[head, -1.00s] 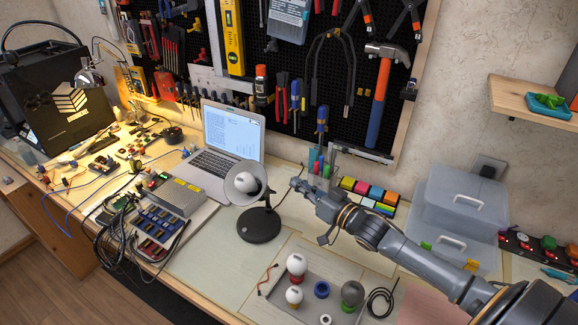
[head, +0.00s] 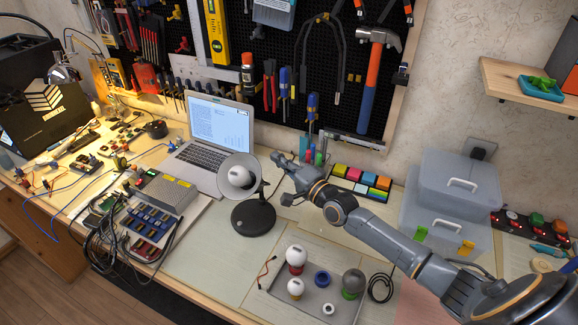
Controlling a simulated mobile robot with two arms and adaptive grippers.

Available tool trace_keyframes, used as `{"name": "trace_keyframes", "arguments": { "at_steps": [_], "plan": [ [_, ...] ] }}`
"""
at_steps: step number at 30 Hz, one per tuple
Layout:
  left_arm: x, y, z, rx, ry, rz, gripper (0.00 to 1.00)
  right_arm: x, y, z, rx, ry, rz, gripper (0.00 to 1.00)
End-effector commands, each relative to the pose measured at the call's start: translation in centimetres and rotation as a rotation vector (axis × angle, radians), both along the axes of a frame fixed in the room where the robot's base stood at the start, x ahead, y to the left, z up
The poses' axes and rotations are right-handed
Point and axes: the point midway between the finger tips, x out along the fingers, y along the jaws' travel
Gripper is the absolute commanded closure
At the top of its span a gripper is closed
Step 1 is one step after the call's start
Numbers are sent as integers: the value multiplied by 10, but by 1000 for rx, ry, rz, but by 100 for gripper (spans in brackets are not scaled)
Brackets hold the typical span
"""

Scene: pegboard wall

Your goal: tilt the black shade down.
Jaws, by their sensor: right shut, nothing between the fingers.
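The desk lamp's shade (head: 240,176) faces me, its round opening showing a grey inside and a white bulb (head: 239,176). It sits on a short stem above a round black base (head: 253,218) on the table. My right gripper (head: 280,161) is shut and empty, just right of the shade and level with its upper rim. A small gap shows between them in the head view; I cannot tell their difference in depth. My left gripper is not in view.
An open laptop (head: 205,160) stands behind and left of the lamp. A grey tray (head: 283,284) with bulbs lies in front on the right. Colored sticky notes (head: 361,182) lie behind my right arm. Clear plastic boxes (head: 448,215) stand at right.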

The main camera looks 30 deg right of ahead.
Motion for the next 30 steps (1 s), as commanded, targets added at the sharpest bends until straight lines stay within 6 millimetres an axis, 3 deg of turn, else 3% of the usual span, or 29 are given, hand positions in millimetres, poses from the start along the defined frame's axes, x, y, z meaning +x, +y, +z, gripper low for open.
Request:
{"name": "trace_keyframes", "arguments": {
  "at_steps": [7, 9, 15, 30],
  "plan": [
    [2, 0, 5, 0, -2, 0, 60, 36, 10, 4, -1, -2, 0, 100],
    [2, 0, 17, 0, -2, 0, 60, 26, 21, 3, 1, 3, 2, 100],
    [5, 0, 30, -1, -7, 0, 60, 15, 37, -1, 0, 0, 1, 100],
    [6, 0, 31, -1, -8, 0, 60, 11, 42, -5, -3, -1, 0, 100]
  ]
}}
